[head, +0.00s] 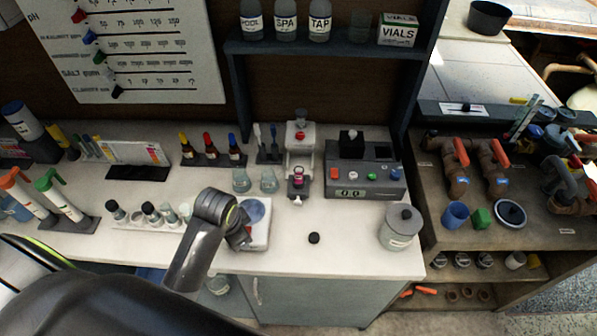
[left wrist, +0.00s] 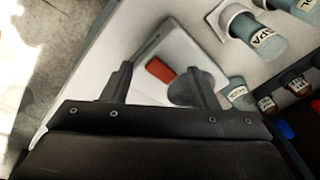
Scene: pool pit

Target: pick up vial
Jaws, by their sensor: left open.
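Several small vials (head: 150,213) stand in a white rack on the counter, left of my left gripper in the head view; some have black caps. My left gripper (head: 240,238) is low over the counter, at the left side of a white tray-like device (head: 258,237) with a round blue-grey top. In the left wrist view my left gripper (left wrist: 162,85) is open, its two dark fingers apart. A white device (left wrist: 185,45) with a red patch lies beyond them. A dark rounded shape partly covers it by one finger. I cannot tell whether anything touches the fingers. My right gripper does not show.
Two glass beakers (head: 268,180) and dropper bottles (head: 208,148) stand behind the gripper. A grey device with buttons (head: 362,180) and a lidded jar (head: 400,229) stand right. A small black knob (head: 314,238) sits on otherwise clear front counter.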

